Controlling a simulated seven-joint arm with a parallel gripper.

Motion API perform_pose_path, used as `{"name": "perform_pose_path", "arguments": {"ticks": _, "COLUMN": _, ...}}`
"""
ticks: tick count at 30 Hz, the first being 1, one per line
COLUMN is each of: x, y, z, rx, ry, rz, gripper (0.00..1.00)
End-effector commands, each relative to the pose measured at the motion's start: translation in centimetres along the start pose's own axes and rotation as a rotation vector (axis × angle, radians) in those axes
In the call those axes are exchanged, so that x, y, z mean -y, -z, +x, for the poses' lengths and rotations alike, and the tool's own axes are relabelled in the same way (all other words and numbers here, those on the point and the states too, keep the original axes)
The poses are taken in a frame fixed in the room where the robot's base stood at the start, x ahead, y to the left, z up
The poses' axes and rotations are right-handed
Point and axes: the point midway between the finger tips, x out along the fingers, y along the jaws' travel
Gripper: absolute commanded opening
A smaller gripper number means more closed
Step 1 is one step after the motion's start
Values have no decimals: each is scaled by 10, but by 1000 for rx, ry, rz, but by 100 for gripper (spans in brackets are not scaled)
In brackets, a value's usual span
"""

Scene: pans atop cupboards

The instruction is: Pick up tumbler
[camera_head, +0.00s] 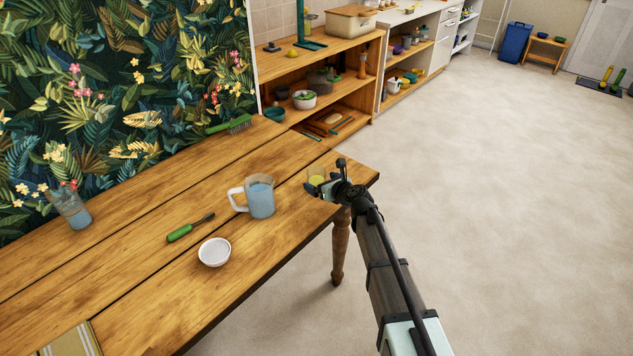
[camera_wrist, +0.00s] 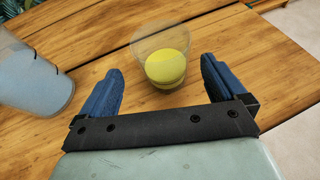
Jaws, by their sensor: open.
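A clear glass tumbler (camera_wrist: 163,66) with yellow contents stands upright near the right end of the wooden table. In the head view the tumbler (camera_head: 316,176) is small and partly hidden by my gripper (camera_head: 327,187). In the wrist view my gripper (camera_wrist: 161,68) is open, with one blue finger on each side of the tumbler in the picture. Gaps show between the glass and both fingers. I cannot tell how far the fingers reach around it. A second glass (camera_head: 72,209) with blue contents stands at the far left of the table.
A handled jug (camera_head: 262,199) with blue contents stands left of my gripper; it also shows in the wrist view (camera_wrist: 32,72). A white bowl (camera_head: 214,252), a green-handled utensil (camera_head: 180,232) and a brush (camera_head: 230,125) lie farther left. The table (camera_head: 120,290) ends just right of the tumbler.

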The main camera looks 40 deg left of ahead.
Motion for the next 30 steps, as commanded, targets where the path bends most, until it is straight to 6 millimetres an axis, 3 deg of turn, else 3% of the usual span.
{"name": "perform_pose_path", "arguments": {"ticks": 5, "x": 2, "y": 1, "z": 10, "rx": 0, "ry": 0, "rz": 0, "gripper": 98}}
{"name": "perform_pose_path", "arguments": {"ticks": 15, "x": 5, "y": 7, "z": 51, "rx": -1, "ry": -2, "rz": -1, "gripper": 98}}
{"name": "perform_pose_path", "arguments": {"ticks": 23, "x": 5, "y": 7, "z": 53, "rx": -1, "ry": 0, "rz": -1, "gripper": 98}}
{"name": "perform_pose_path", "arguments": {"ticks": 30, "x": 5, "y": 7, "z": 52, "rx": -1, "ry": 0, "rz": -1, "gripper": 76}}
